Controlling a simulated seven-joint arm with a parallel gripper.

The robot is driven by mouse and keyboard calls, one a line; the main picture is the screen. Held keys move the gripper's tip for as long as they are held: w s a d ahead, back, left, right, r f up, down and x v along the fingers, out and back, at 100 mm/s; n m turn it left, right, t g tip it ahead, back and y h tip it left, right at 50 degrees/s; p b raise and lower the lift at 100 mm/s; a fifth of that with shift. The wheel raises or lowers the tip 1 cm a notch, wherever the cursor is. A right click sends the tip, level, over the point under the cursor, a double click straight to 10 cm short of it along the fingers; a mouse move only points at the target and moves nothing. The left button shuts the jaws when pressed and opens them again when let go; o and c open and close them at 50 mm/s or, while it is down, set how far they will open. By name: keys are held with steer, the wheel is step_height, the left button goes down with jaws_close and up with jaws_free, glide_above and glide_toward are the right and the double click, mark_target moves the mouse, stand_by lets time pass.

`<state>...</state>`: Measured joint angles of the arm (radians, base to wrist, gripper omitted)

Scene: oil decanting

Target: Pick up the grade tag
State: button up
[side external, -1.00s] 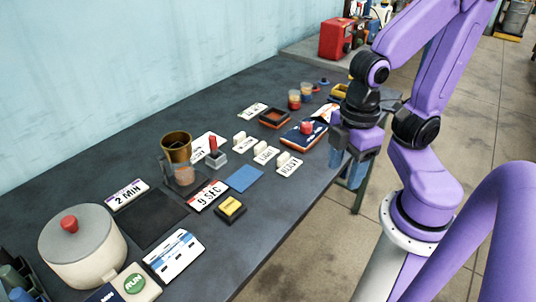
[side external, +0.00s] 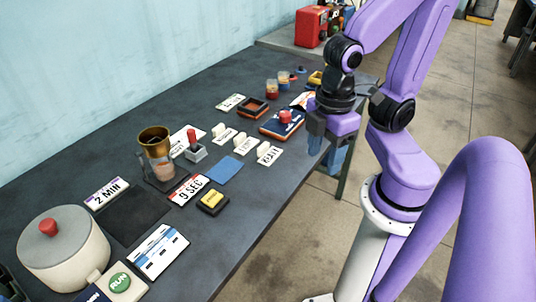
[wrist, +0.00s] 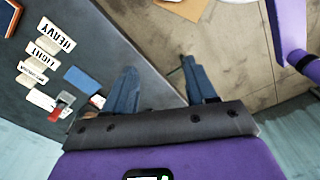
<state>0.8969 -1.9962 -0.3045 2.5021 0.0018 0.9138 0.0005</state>
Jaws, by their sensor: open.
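Three white tags with raised cream grips stand in a row on the dark table. In the side view these are the near tag (side external: 270,154), the middle tag (side external: 246,145) and the far tag (side external: 224,134). In the wrist view one reads HEAVY (wrist: 57,35), one reads LIGHT (wrist: 44,52), and the third (wrist: 32,73) has lettering too small to read. I cannot tell which is the grade tag. My gripper (side external: 328,148) is open and empty at the table's edge, right of the tags and apart from them. Its blue fingers (wrist: 160,80) straddle the edge in the wrist view.
A dark block with a red knob (side external: 285,117) stands near the tags on my gripper's side. A blue pad (side external: 224,171), a yellow-topped block (side external: 212,200), a brass cup (side external: 154,140) and a lidded pot (side external: 65,250) stand further left. Floor lies beyond the table edge.

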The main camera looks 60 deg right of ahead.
steer(key=shift+c, duration=0.7)
steer(key=w+a+f+n+h, duration=0.1)
steer(key=w+a+f+h, duration=0.1)
steer(key=w+h, duration=0.35)
steer(key=w+a+f+n+h, duration=0.1)
steer(key=w+a+f+h, duration=0.15)
steer(key=w, duration=0.55)
steer(key=n+h, duration=0.3)
steer(key=h, duration=0.3)
glide_toward(259, 150)
steer(key=x, duration=0.3)
steer(key=shift+d, duration=0.35)
steer(key=shift+x, duration=2.75)
steer(key=shift+f, duration=0.2)
steer(key=shift+a, duration=0.1)
steer(key=shift+c, duration=0.3)
